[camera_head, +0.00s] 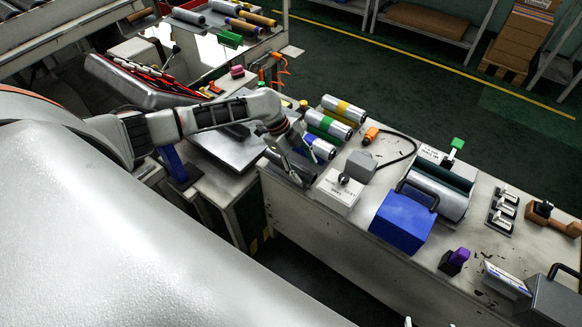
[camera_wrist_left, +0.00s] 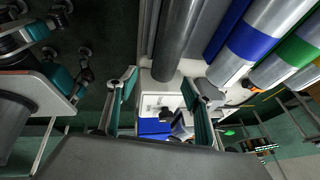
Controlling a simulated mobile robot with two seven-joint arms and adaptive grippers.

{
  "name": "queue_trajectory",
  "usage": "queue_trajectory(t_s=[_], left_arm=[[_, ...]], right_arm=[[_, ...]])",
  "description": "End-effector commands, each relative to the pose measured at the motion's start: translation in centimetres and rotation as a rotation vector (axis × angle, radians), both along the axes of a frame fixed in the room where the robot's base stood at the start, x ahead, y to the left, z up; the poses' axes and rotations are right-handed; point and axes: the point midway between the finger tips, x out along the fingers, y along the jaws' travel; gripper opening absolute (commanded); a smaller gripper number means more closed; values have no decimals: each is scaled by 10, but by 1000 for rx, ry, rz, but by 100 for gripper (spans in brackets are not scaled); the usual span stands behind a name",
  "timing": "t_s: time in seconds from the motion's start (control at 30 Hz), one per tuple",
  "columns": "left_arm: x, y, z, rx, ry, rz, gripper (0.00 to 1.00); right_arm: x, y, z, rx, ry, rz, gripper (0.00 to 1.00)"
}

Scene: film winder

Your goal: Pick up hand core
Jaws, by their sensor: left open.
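A plain dark grey cylinder (camera_head: 283,170), probably the hand core, lies at the left end of the workbench (camera_head: 330,232). It lies beside rollers with a blue band (camera_head: 320,149), a green band (camera_head: 328,124) and a yellow band (camera_head: 344,107). My left gripper (camera_head: 300,166) is open and empty, pointing down at the grey cylinder. In the left wrist view, the grey cylinder (camera_wrist_left: 180,45) reaches from the top towards the gap between the two fingers (camera_wrist_left: 160,106). Whether they touch it cannot be told.
A white box (camera_head: 338,192) stands just right of the gripper. A blue case (camera_head: 403,220), a large roller (camera_head: 438,192), an orange-ended tool (camera_head: 371,135) with a black cable and small switches (camera_head: 503,207) stand farther right. A rack of coloured rolls (camera_head: 230,22) is behind.

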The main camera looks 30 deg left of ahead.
Motion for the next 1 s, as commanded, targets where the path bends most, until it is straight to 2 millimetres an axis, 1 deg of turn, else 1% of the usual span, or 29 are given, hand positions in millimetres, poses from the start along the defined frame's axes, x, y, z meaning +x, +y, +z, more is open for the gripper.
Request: queue_trajectory(t_s=[0.03,0.17,0.37,0.53,0.63,0.87,0.9,0.97,1.0], left_arm=[[1,-1,-2,0,-1,0,51],[3,-3,-6,0,-2,1,51],[7,-13,-27,-1,2,-2,51],[11,-21,-45,0,2,0,51],[12,-23,-48,0,0,1,51],[13,-23,-44,0,-3,1,51],[13,-23,-44,0,-3,1,40],[13,-23,-44,1,-3,1,25],[13,-23,-44,0,-2,2,14]], right_arm=[[-1,0,-4,0,3,0,65],[1,0,-8,0,0,0,65],[4,1,-23,6,-8,-2,65],[0,1,-43,5,4,-3,65],[-1,1,-47,3,8,-3,65],[-1,0,-45,2,7,-4,65],[-1,0,-45,2,7,-4,65],[-1,0,-45,2,8,-4,65],[-1,0,-45,2,8,-4,65]])
